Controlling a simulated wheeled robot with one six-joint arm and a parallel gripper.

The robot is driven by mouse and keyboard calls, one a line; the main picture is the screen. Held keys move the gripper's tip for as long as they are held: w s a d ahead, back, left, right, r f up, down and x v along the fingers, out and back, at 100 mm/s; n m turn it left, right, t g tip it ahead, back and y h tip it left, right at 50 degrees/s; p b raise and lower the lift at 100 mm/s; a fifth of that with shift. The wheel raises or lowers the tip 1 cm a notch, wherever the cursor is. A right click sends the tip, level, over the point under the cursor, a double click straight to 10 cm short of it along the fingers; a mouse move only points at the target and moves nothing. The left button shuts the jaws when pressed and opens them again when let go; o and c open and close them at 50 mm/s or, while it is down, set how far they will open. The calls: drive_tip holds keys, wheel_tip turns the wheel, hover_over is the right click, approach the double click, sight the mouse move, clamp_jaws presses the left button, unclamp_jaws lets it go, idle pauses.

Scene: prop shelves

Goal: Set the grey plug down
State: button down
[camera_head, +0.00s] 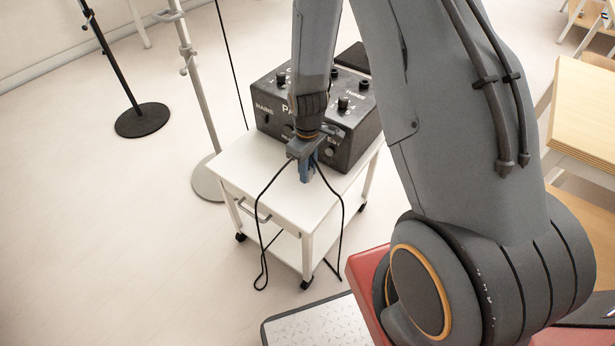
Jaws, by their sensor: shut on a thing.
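My gripper (307,172) is above the front part of a white trolley's top (262,178), just in front of a dark control box. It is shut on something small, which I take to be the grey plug. The plug itself is mostly hidden by the gripper, and its shape and colour are hard to make out. Blue parts show at the gripper's lower end. A thin black cable (264,255) hangs in loops from around the gripper, down both sides of the trolley's front corner. I cannot tell whether the plug touches the trolley top.
The control box (352,140), with knobs and white lettering, fills the trolley's back. The trolley top's front left is clear. Stands with round bases (142,120) are at left. A wooden table (585,110) is at right. A patterned metal plate (318,325) lies in front.

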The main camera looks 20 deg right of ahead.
drive_tip(key=shift+f, duration=1.45)
drive_tip(key=shift+f, duration=0.1)
drive_tip(key=c, duration=1.5)
unclamp_jaws()
